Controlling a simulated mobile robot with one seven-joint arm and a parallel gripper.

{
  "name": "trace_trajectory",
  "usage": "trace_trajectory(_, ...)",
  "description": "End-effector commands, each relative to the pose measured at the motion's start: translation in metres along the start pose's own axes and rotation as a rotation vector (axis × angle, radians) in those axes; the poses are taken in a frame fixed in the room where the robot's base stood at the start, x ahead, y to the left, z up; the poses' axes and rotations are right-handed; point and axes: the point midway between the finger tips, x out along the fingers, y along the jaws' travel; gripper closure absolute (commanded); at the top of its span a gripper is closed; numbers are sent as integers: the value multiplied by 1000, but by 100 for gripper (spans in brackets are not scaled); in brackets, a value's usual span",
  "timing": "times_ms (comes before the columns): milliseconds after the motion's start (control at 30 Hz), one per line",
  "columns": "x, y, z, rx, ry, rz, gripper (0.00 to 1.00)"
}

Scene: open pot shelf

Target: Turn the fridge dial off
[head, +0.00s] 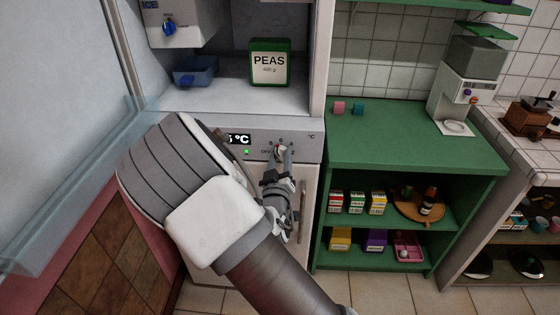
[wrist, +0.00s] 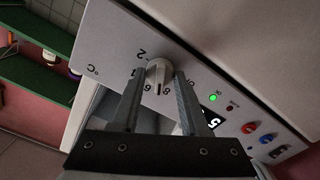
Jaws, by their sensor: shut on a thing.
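The fridge dial (wrist: 158,74) is a small round light knob on the grey control panel. A dark mark shows on its lower side in the wrist view, and numbers are printed around it. I cannot tell its exact setting. In the head view the dial (head: 281,150) is mostly hidden by my fingers. My gripper (head: 283,157) reaches up to the panel. In the wrist view my gripper (wrist: 160,77) has one finger on each side of the dial and is shut on it. A green light (wrist: 212,98) is lit beside the dial, near a display (wrist: 211,121).
The open fridge holds a PEAS box (head: 269,64) and a blue container (head: 195,71). A glass door edge (head: 75,205) is at left. A green shelf unit (head: 420,140) with small boxes stands at right. Red and blue knobs (wrist: 257,133) lie further along the panel.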

Motion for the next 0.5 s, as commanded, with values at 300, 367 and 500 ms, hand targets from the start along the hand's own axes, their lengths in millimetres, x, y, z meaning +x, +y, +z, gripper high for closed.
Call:
trace_trajectory(300, 0, 0, 0, -301, 1, -1, 100)
trace_trajectory(367, 0, 0, 0, -359, 0, 0, 100)
trace_trajectory(500, 0, 0, -1, -492, 0, -1, 100)
